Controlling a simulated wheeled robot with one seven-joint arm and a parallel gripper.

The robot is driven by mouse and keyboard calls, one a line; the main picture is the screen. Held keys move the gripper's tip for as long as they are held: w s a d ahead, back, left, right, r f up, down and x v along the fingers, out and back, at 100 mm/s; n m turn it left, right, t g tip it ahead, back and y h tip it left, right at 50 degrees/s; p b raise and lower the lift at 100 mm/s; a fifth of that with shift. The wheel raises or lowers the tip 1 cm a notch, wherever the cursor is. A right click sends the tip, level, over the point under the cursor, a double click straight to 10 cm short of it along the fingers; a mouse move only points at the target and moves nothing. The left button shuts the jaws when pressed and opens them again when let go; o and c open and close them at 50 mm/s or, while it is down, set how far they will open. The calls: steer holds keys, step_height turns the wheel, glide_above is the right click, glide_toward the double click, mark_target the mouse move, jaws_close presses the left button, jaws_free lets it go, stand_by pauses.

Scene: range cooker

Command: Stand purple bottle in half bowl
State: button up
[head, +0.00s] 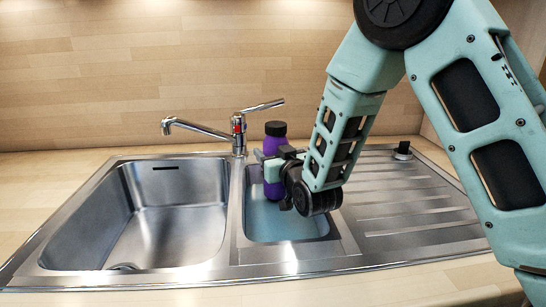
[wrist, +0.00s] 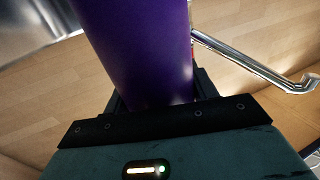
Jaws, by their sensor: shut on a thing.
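The purple bottle (head: 274,146) with a dark cap stands upright in my gripper (head: 272,166). My gripper is shut on it around the middle of its body. In the head view its lower end shows against the far part of the half bowl (head: 262,222), the small narrow basin right of the large one. I cannot tell whether its base touches the bowl floor. In the wrist view the bottle (wrist: 135,45) fills the top middle, between the dark fingers of my gripper (wrist: 160,100); its base and cap are out of that view.
The large sink basin (head: 175,215) is empty at the left. The tap (head: 239,135) rises behind the basins, close to the bottle's left, with its spout pointing left. The ribbed drainboard (head: 410,205) at the right is mostly clear, with a small dark object (head: 403,150) at its back.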

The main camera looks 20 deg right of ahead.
steer(key=shift+f, duration=0.25)
steer(key=shift+f, duration=0.1)
steer(key=shift+f+b, duration=0.35)
steer(key=shift+b, duration=0.15)
steer(key=shift+f, duration=0.2)
steer(key=o, duration=1.2)
steer(key=shift+o, duration=0.2)
